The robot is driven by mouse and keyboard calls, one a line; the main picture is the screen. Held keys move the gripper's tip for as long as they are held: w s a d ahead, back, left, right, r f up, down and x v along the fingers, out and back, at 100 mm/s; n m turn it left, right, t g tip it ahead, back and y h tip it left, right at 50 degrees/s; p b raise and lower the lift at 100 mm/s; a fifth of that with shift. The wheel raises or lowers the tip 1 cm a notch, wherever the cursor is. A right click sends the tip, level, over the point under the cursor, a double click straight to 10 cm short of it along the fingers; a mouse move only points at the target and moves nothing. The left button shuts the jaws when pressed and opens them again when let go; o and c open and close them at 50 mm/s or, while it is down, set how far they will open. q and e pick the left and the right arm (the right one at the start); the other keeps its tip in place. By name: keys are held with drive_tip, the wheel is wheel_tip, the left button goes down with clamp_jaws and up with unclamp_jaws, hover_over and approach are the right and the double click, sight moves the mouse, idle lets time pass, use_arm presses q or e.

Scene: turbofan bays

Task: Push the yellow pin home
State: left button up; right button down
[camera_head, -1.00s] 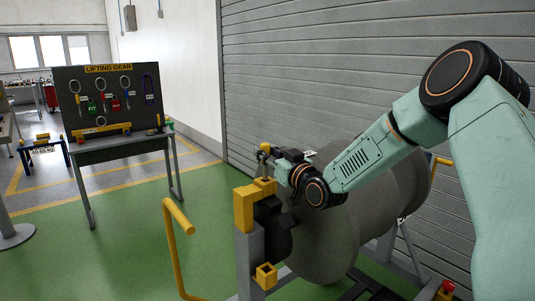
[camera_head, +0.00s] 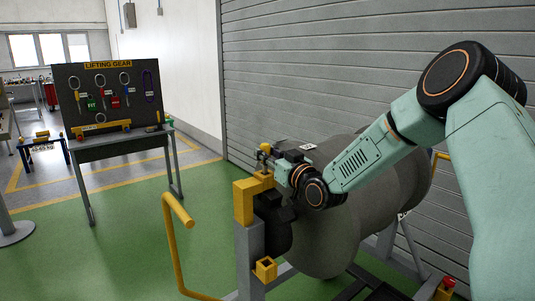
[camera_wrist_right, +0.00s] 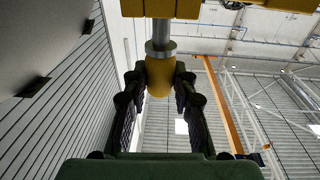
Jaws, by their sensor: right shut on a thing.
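The yellow pin (camera_wrist_right: 159,78) shows in the wrist view as a rounded yellow knob on a bare metal shaft (camera_wrist_right: 160,47). The shaft runs up in the picture to a yellow bracket (camera_wrist_right: 175,8), with a length of bare metal between knob and bracket. My right gripper (camera_wrist_right: 158,85) is shut on the knob, one finger on each side. In the head view the knob (camera_head: 265,148) stands small above the yellow bracket (camera_head: 243,204) on a grey post. My right gripper (camera_head: 272,158) is at the knob and partly hides it. My left gripper is not in view.
A grey covered engine (camera_head: 330,240) lies behind the post, under my right arm. A yellow handrail (camera_head: 173,245) stands at left of the post. A lifting gear board (camera_head: 108,95) on a table stands further back. Green floor (camera_head: 130,240) is clear between.

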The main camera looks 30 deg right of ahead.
drive_tip(key=shift+f+b, duration=0.95)
drive_tip(key=shift+f, duration=0.3)
drive_tip(key=c, duration=1)
unclamp_jaws()
drive_tip(key=s, duration=0.7)
drive_tip(key=shift+s+f, duration=0.3)
